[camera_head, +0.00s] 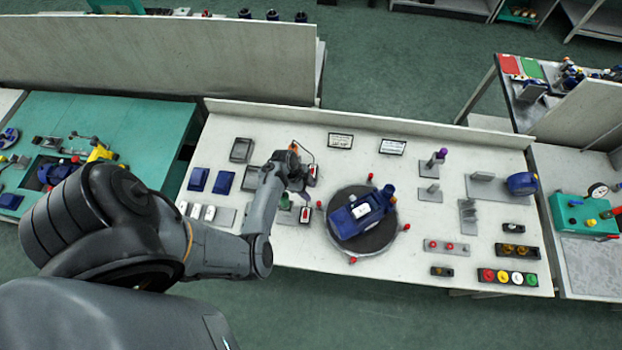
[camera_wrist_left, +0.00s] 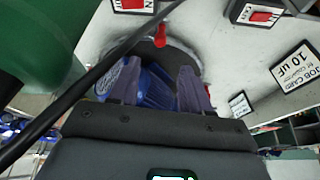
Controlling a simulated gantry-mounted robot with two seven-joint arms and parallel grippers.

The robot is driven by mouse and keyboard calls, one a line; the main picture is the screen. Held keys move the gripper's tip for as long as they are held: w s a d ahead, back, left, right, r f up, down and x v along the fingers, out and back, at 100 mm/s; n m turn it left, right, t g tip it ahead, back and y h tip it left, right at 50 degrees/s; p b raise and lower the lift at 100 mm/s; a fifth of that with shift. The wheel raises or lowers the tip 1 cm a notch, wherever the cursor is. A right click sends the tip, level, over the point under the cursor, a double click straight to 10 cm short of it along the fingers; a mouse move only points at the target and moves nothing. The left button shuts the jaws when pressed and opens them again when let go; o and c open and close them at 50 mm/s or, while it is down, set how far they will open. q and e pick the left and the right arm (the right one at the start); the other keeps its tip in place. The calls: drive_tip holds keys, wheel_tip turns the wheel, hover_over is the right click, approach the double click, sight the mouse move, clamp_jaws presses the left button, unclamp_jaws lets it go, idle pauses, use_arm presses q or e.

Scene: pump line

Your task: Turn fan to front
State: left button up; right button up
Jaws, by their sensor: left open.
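A blue motor-like unit (camera_head: 358,215) lies on a round dark turntable (camera_head: 372,243) with several red pegs around its rim. Its long axis runs slantwise, from lower left to upper right. In the left wrist view the blue ribbed body (camera_wrist_left: 155,88) shows behind my fingers, with a round grille-like end (camera_wrist_left: 112,78), perhaps the fan, at its left. A red peg (camera_wrist_left: 160,36) stands at the rim ahead. My left gripper (camera_head: 306,194) is open and empty, left of the turntable in the head view. Its fingers (camera_wrist_left: 161,88) are apart in the wrist view. My right gripper is out of view.
Red-button boxes (camera_head: 305,214) stand close to my left gripper. Blue bins (camera_head: 223,182) lie left of it. Metal brackets (camera_head: 468,215) and a colored button strip (camera_head: 507,277) stand at the right. Bare tabletop (camera_head: 310,250) shows in front of the turntable. A dark cable crosses the wrist view.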

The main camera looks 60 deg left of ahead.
use_arm(q)
drive_tip(key=shift+s+a+r, duration=0.15)
drive_tip(key=shift+s+r, duration=0.05)
drive_tip(key=shift+r, duration=0.25)
